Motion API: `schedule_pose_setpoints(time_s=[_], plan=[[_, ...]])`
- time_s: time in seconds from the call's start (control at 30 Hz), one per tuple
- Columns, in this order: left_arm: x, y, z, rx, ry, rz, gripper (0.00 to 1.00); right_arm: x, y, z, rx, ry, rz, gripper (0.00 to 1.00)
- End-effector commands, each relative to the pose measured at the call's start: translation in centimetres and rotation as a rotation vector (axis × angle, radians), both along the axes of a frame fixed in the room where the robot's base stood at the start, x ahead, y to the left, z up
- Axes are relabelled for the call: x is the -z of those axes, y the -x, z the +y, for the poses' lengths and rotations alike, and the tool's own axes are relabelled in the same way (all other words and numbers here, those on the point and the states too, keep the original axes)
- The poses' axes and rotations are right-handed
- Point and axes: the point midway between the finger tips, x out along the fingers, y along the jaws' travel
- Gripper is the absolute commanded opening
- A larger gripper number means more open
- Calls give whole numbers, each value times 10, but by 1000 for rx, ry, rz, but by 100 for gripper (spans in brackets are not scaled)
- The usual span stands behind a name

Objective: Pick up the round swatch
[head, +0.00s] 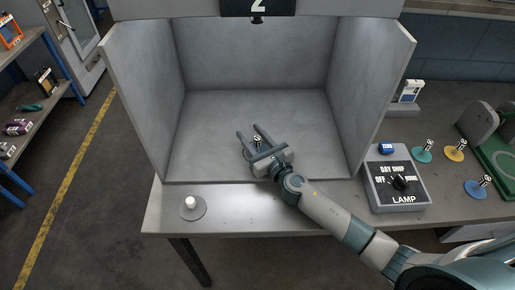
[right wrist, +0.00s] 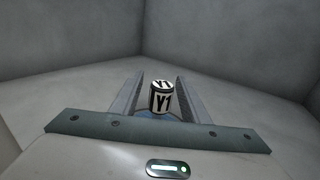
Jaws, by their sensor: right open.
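A swatch with a black-and-white knob marked "Y1" (right wrist: 161,98) stands upright on the floor of the grey booth. A bit of its blue base (right wrist: 158,115) shows below the knob in the right wrist view; the bar of my gripper hides the rest, so I cannot tell the base's full outline. My right gripper (head: 249,131) is open inside the booth, with one finger on each side of the knob. Gaps show between the knob and both fingers in the right wrist view. The knob also shows in the head view (head: 257,138). My left gripper is not in view.
The booth walls (head: 143,95) rise on three sides. A grey disc with a white knob (head: 193,208) sits at the table's front left. A lamp switch box (head: 399,187) is at right, with teal (head: 422,156), yellow (head: 455,154) and blue (head: 476,188) knobbed discs beyond it.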

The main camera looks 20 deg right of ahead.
Motion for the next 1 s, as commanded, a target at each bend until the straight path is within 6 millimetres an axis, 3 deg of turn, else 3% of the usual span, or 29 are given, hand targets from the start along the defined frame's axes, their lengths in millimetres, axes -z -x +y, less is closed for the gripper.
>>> schedule_pose_setpoints(time_s=[0.13,0.3,0.73,1.0], plan=[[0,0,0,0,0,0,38,0,0,0,0,0,0,42],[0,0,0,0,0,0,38,0,0,0,0,0,0,1],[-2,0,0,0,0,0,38,-5,0,0,-1,1,-2,0],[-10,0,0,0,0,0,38,-35,-1,0,-2,2,-6,0]])
